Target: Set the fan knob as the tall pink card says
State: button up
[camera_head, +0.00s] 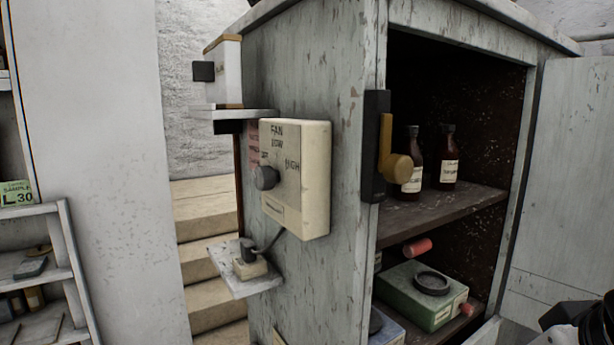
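The cream fan control box (308,190) is mounted on the side of the grey cabinet. Its face reads FAN, with LOW at the top, HIGH at the right and a small word at the left that looks like OFF. The dark round fan knob (266,177) sticks out of that face, seen from the side; I cannot tell where it points. A pink card (252,142) with red print shows behind the box, mostly hidden and unreadable. Black parts that look like my gripper (585,318) are at the lower right corner, cut off and well away from the knob; its fingers cannot be made out.
The open cabinet (313,75) holds brown bottles (447,158) and a green box (420,295). A black and yellow latch (387,150) juts from its front edge. Small ledges (232,113) stick out above and below the fan box. A shelf (35,270) stands at far left.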

aim_at(265, 178)
jog(key=i+j, duration=0.1)
jog(key=j, duration=0.35)
jog(key=j+u, duration=0.15)
jog(key=j, duration=0.25)
jog(key=i+j, duration=0.15)
jog(key=j, duration=0.3)
